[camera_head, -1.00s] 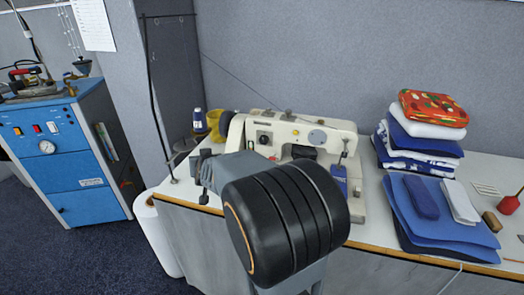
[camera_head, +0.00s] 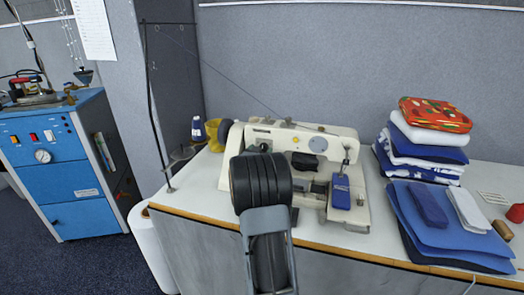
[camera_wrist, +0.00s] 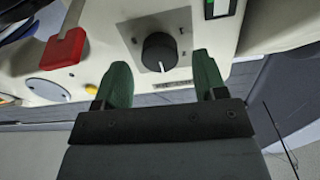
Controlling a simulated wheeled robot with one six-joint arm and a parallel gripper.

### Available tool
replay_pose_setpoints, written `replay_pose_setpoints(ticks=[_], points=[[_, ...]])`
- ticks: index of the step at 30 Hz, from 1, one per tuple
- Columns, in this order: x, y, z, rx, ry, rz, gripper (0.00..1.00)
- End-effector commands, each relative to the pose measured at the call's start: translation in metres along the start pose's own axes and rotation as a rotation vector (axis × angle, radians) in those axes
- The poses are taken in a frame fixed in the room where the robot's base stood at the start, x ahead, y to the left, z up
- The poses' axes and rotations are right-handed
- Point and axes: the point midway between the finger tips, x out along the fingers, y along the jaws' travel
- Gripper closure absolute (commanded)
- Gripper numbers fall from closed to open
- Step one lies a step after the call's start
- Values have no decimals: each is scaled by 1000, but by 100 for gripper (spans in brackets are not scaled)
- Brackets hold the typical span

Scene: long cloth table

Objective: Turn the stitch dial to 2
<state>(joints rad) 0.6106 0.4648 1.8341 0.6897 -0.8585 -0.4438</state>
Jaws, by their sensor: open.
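The sewing machine (camera_head: 300,142) is cream-coloured and stands on the long table. Its stitch dial (camera_wrist: 159,52) is a round black knob on a grey plate in the wrist view. Marks around it are too small to read, so I cannot tell its setting. My gripper (camera_wrist: 161,72) has two green fingers spread apart, one to each side of the dial in the picture. The dial appears just beyond the fingertips, and I see no clear contact. In the head view my arm hides the gripper and part of the machine's left front.
A green-lit switch (camera_wrist: 220,8), a red part (camera_wrist: 65,48) and a silver disc (camera_wrist: 48,89) are also on the machine. Folded cloths (camera_head: 425,150) are stacked to its right. A thread cone (camera_head: 198,130) stands to its left. A blue cabinet (camera_head: 62,165) is at far left.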

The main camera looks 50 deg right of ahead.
Motion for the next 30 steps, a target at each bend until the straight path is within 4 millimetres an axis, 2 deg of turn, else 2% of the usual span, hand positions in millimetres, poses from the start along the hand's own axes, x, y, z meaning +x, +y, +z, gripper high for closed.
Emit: replay_pose_setpoints(ticks=[6,15,30], points=[[14,0,0,0,-1,0,35],[15,0,0,0,-1,-1,35],[15,0,0,0,-1,-1,83]])
